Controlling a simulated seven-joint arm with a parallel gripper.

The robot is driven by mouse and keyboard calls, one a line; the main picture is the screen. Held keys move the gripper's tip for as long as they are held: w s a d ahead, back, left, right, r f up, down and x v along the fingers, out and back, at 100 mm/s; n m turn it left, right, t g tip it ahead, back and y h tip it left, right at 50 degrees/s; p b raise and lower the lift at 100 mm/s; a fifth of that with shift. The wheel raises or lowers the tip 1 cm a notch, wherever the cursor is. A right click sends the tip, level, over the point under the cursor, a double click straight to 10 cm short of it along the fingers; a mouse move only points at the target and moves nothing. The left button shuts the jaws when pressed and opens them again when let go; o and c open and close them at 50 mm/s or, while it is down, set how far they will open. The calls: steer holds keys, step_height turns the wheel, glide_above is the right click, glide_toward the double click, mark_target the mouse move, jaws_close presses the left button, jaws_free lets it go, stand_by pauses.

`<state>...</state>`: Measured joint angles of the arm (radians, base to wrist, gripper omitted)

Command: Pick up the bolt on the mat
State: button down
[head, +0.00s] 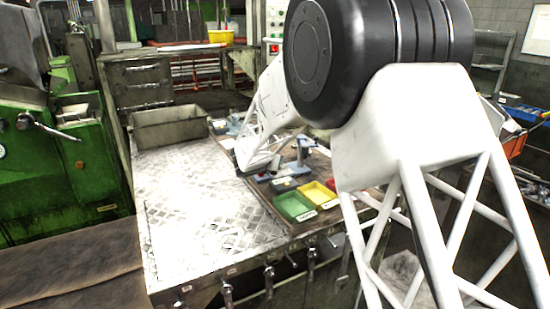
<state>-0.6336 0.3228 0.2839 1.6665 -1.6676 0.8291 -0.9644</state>
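I cannot make out a bolt in the head view; it is too small or hidden behind my arm. A brown mat-like surface (268,196) covers the right part of the metal table, with trays and small items on it. My white lattice arm reaches down over this area. Its lower end, around my gripper (250,163), is low over the table, near the left edge of the brown surface. I cannot make out the fingers, or whether they hold anything.
Green (295,206) and yellow (318,195) trays sit near the front right, with a red one partly behind my arm. A grey-blue fixture (303,152) stands behind them. A metal bin (168,128) stands at the back left. The diamond-plate tabletop (190,215) is clear.

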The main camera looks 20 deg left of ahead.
steer(key=shift+s+d, duration=0.2)
steer(key=shift+s, duration=0.05)
stand_by(0.7)
